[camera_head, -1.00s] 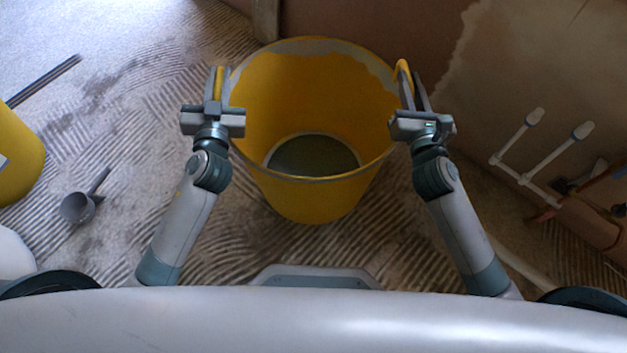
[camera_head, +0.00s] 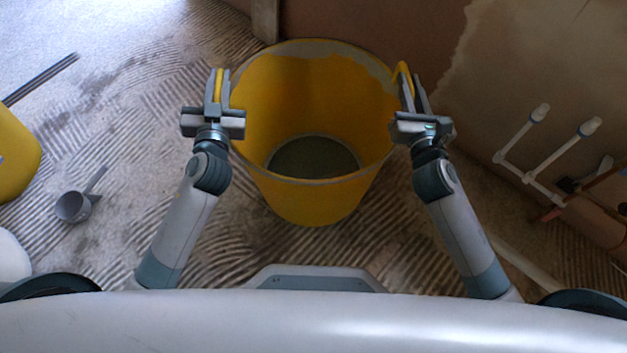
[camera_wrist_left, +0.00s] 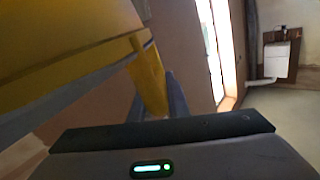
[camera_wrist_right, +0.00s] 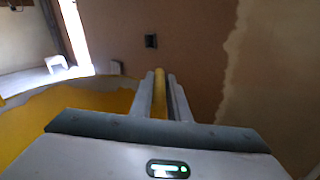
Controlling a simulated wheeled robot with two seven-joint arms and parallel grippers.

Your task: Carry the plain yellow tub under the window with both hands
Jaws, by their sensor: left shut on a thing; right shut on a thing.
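The yellow tub (camera_head: 312,200) is between my two arms in the head view, mouth up, with grey plaster smears along its inner rim and a dark grey-green bottom. My left gripper (camera_head: 218,88) is shut on the tub's left handle, and my right gripper (camera_head: 412,88) is shut on its right handle. In the left wrist view the yellow handle (camera_wrist_left: 148,78) passes between the fingers, with the tub's side at upper left. In the right wrist view the other handle (camera_wrist_right: 159,92) lies between the fingers. I cannot tell whether the tub's base touches the floor.
White pipes (camera_head: 540,150) and tools stand along the wall at right. A grey scoop (camera_head: 74,206) and another yellow container (camera_head: 14,155) are on the ridged, dusty floor at left. A bright window strip (camera_wrist_right: 74,32) shows in the right wrist view. A wooden post (camera_head: 265,20) stands behind the tub.

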